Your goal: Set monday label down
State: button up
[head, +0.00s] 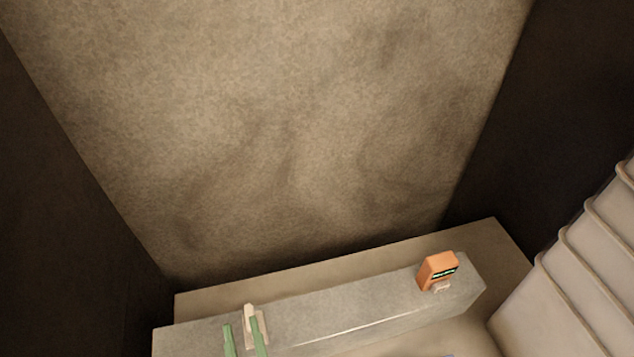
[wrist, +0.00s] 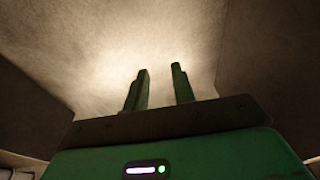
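An orange block-like piece (head: 437,270) with a dark panel and small green marks stands at the right end of a grey ledge (head: 350,308). The marks are too small to read, so I cannot tell whether it is the monday label. My gripper (head: 241,324) is at the ledge's left part, far left of the orange piece. Its two green fingers are apart in the wrist view (wrist: 159,72), with nothing visible between them. A small cream piece (head: 249,313) shows just behind the right finger and is partly hidden by it. I cannot tell whether they touch.
A small pale piece (head: 442,288) sits at the foot of the orange piece. A mottled beige wall (head: 300,130) rises behind the ledge, with dark walls on both sides. Pale ribbed folds (head: 580,280) stand at the right. The ledge's middle is clear.

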jog(key=w+d+r+t, duration=0.1)
jog(key=w+r, duration=0.2)
jog(key=r, duration=0.6)
jog(key=w+d+r+t, duration=0.1)
jog(key=w+r, duration=0.1)
jog(key=r, duration=0.7)
jog(key=s+d+r+m+t+h, duration=0.1)
jog(key=d+r, duration=0.4)
jog(key=r, duration=0.5)
jog(key=s+d+r+m+t+h, duration=0.2)
jog(key=d+r+h, duration=0.3)
jog(key=r, duration=0.6)
jog(key=shift+m+t+h, duration=0.7)
jog(key=shift+m, duration=0.2)
jog(key=shift+d, duration=0.1)
